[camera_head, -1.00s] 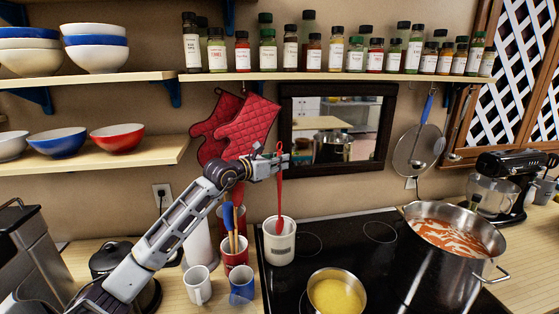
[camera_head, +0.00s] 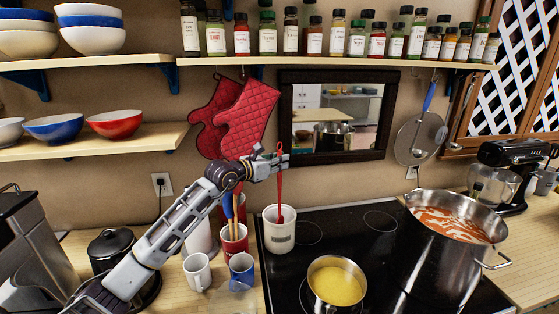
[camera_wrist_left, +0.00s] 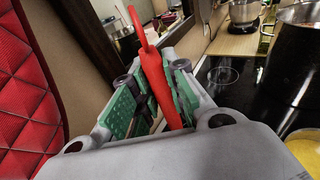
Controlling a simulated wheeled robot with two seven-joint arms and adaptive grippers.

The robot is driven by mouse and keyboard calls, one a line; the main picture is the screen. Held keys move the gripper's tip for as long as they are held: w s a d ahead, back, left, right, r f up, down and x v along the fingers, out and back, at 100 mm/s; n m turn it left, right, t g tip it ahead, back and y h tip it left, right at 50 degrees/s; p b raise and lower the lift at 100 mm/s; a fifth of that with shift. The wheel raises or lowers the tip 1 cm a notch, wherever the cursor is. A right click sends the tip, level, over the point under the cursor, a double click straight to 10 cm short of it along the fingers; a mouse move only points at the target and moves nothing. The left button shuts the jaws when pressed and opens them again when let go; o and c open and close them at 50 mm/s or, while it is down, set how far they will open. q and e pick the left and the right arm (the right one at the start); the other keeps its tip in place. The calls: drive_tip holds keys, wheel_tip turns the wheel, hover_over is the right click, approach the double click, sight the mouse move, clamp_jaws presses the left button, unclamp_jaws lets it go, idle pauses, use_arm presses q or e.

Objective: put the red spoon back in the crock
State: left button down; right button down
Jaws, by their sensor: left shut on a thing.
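The red spoon (camera_head: 280,190) hangs upright from my left gripper (camera_head: 283,160), which is shut on its upper part. Its lower end is inside the mouth of the white crock (camera_head: 279,235), which stands at the stove's left back corner. I cannot tell whether the spoon touches the crock's bottom. In the left wrist view the spoon (camera_wrist_left: 158,80) sits between the green finger pads of the gripper (camera_wrist_left: 150,105). My right gripper is not in view.
A red crock with blue-handled utensils (camera_head: 235,240) stands just left of the white crock. A white mug (camera_head: 197,271) and a blue mug (camera_head: 242,272) are in front. A pan of yellow food (camera_head: 337,284) and a large pot (camera_head: 452,240) are on the stove. Red mitts (camera_head: 248,120) hang behind.

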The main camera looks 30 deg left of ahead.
sight(279, 181)
use_arm(q)
drive_tip(key=shift+f+b, duration=0.85)
drive_tip(key=shift+f, duration=1)
drive_tip(key=c, duration=1.3)
unclamp_jaws()
drive_tip(key=shift+c, duration=0.2)
drive_tip(key=o, duration=1.3)
drive_tip(key=shift+o, duration=0.2)
drive_tip(key=shift+s, duration=0.15)
